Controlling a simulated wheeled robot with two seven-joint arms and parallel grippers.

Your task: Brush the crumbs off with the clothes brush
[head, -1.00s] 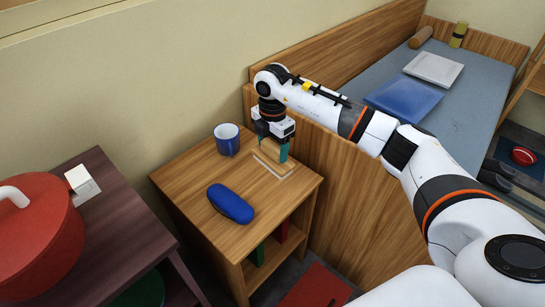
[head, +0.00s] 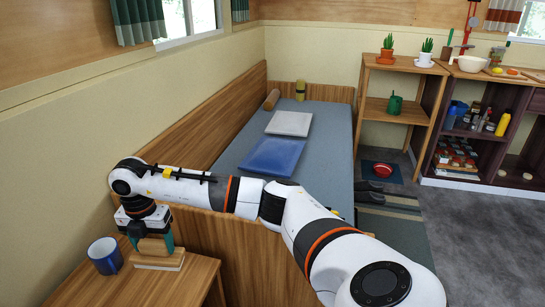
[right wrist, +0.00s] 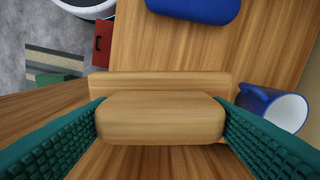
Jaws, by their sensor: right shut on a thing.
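The clothes brush (head: 160,262) has a pale wooden handle and back, with a whitish layer under it. It is at the bedside table's far edge; I cannot tell whether it touches the top. My right gripper (head: 152,241) is shut on its handle from above. In the right wrist view, the brush (right wrist: 160,118) sits between the green ridged fingers. The bed (head: 225,163) lies beyond, with a blue square (head: 272,157) and a light square (head: 289,123) on it. I make out no crumbs. My left gripper is out of view.
A blue mug (head: 105,256) stands just left of the brush on the bedside table (head: 190,290). A blue case (right wrist: 195,8) lies there too. The bed's wooden end panel (head: 250,250) rises beside the table. Shelves (head: 402,105) stand right of the bed.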

